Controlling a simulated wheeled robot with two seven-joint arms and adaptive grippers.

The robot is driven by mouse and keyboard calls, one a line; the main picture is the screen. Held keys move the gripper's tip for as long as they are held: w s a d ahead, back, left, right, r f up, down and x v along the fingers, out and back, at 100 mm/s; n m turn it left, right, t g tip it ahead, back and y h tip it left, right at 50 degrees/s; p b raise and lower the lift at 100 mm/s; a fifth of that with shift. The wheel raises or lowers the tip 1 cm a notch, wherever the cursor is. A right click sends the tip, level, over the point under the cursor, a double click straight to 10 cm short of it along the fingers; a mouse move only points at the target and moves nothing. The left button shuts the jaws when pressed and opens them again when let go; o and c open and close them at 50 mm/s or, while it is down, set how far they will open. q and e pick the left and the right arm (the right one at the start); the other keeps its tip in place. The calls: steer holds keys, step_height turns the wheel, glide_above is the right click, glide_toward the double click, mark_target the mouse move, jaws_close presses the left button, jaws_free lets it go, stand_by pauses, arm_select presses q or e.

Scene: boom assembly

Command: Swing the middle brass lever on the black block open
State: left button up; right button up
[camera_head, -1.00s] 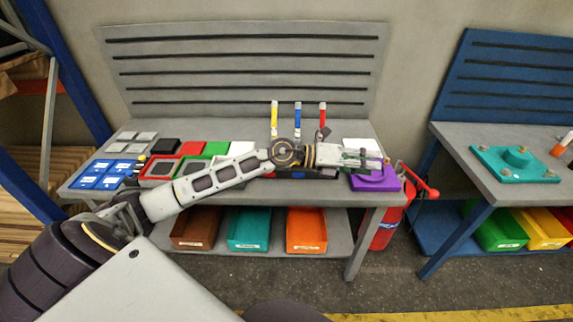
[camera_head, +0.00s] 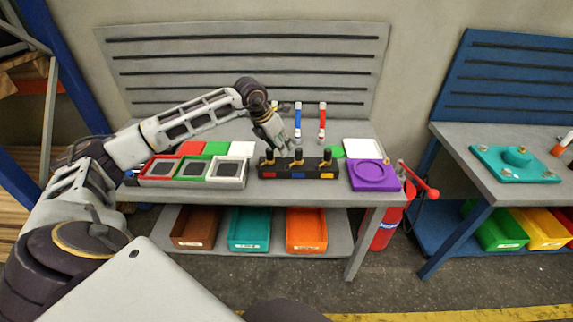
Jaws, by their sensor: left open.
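The black block (camera_head: 284,172) lies near the front edge of the grey workbench, with red, blue and yellow patches on its front face. Three small upright levers with brass-coloured tops stand on it. The middle lever (camera_head: 298,156) is in the centre, above the blue patch. My left gripper (camera_head: 284,146) is open and points down, above and behind the block, between the left and middle levers in the picture. I cannot tell that it touches either lever. My right gripper is not in view.
Red, green and white framed trays (camera_head: 194,183) stand left of the block. A purple plate (camera_head: 366,187) with a round recess is to its right. Blue (camera_head: 298,118) and red (camera_head: 322,118) upright tubes stand behind the block. A red fire extinguisher (camera_head: 383,228) stands beside the bench.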

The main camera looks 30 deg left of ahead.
mark_target(287, 165)
arm_select(q)
steer(key=shift+s+a+r+y, duration=0.1)
steer(key=shift+a+y, duration=0.05)
steer(key=shift+a, duration=0.3)
steer(key=shift+s+a+r+y, duration=0.1)
steer(key=shift+a+y, duration=0.05)
steer(key=shift+a, duration=0.3)
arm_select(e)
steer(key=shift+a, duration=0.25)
arm_select(q)
steer(key=shift+w, duration=0.1)
steer(key=shift+f, duration=0.1)
steer(key=p+x, duration=0.2)
steer(key=x, duration=1)
steer(key=shift+d, duration=0.1)
steer(key=shift+x, duration=0.8)
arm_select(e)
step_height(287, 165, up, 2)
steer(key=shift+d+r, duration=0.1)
arm_select(q)
jaws_close()
